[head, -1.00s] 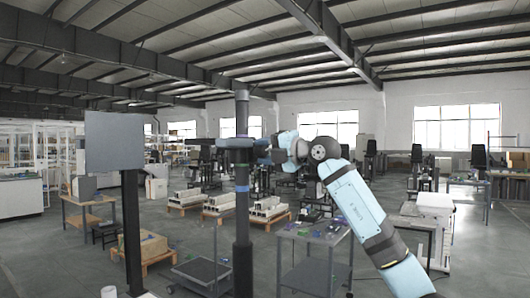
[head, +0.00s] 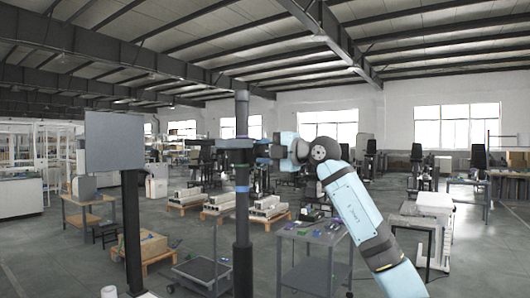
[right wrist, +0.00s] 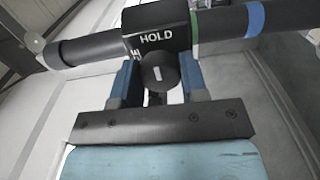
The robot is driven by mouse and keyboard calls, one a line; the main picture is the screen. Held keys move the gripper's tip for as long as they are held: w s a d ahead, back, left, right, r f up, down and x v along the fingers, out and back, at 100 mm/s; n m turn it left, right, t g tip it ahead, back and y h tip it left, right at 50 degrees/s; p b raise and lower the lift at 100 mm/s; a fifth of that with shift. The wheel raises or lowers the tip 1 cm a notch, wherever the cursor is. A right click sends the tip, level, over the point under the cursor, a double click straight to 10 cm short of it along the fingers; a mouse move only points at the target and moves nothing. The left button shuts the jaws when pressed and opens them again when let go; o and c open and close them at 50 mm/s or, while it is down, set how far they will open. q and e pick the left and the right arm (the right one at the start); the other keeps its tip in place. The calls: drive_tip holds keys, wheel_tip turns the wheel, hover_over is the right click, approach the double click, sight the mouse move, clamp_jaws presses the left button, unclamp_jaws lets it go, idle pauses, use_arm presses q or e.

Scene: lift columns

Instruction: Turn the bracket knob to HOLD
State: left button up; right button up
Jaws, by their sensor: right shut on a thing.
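The bracket (head: 233,144) is a dark clamp on the dark upright column (head: 242,205). In the right wrist view its black block (right wrist: 157,30) carries the white word HOLD. Below that word is the round dark knob (right wrist: 160,72), with a short white mark that stands upright, in line with the word. Another label beside the knob is mostly hidden. My right gripper (head: 264,151) reaches the bracket from the right and is shut on the knob, with one blue finger on each side. My left gripper is not in view.
A grey panel on a dark post (head: 132,230) stands left of the column. A grey cart (head: 315,238) with small items is to the right, below my arm. A low platform trolley (head: 200,272) is by the column's foot. Pallets with pale blocks (head: 265,207) stand behind.

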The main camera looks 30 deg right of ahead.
drive_tip(key=shift+r, duration=0.1)
drive_tip(key=o, duration=0.9)
drive_tip(key=shift+o, duration=0.2)
drive_tip(key=b+v, duration=0.3)
drive_tip(key=v, duration=1.1)
drive_tip(key=shift+w, duration=0.1)
